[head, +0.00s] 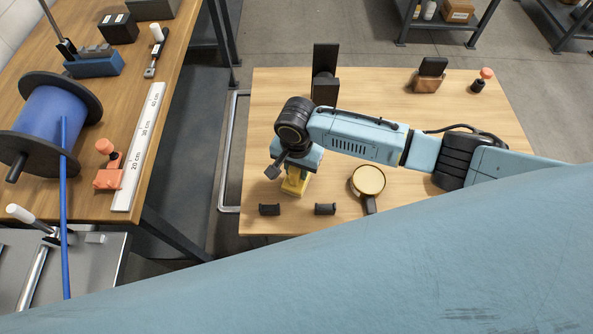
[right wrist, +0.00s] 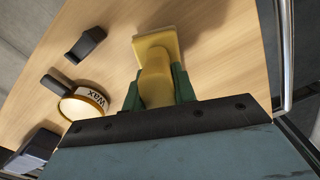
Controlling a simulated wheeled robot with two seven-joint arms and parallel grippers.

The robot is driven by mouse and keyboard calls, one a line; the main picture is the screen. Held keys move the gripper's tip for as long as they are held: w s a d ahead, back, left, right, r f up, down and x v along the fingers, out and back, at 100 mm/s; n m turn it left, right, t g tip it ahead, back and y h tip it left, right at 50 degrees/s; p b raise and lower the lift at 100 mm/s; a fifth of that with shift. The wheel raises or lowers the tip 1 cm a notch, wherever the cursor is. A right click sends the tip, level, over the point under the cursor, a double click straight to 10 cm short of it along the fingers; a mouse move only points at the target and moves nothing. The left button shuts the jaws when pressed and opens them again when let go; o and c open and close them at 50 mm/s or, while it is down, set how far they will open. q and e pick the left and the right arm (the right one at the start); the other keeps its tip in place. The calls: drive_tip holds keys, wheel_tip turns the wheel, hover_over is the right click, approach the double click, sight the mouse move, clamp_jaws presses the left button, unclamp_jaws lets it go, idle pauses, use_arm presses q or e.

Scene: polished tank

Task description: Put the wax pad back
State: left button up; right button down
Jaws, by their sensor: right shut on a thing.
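My right gripper (head: 293,172) is shut on the yellow wax pad (head: 295,186), near the front left of the light wooden table (head: 420,110). In the right wrist view, the green fingers of the gripper (right wrist: 157,90) close on the pad's rounded grip, and its wider flat end (right wrist: 157,44) points away from the wrist. I cannot tell whether the pad touches the table. Two small black brackets, a left one (head: 269,209) and a right one (head: 325,209), sit at the front edge, on either side of the pad. My left gripper is not in view.
A round tin (head: 368,181) with a dark handle, labelled WAX in the right wrist view (right wrist: 90,99), stands right of the pad. A black stand (head: 325,75), a brown block (head: 428,80) and a red-knobbed piece (head: 481,80) are at the back. A cluttered workbench (head: 175,40) is left.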

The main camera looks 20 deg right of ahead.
drive_tip(key=shift+f, duration=0.65)
drive_tip(key=shift+f, duration=0.2)
drive_tip(key=c, duration=1.1)
unclamp_jaws()
wheel_tip(320, 180, up, 12)
drive_tip(key=shift+r+p, duration=0.25)
drive_tip(key=shift+p, duration=0.4)
drive_tip(key=shift+f, duration=0.1)
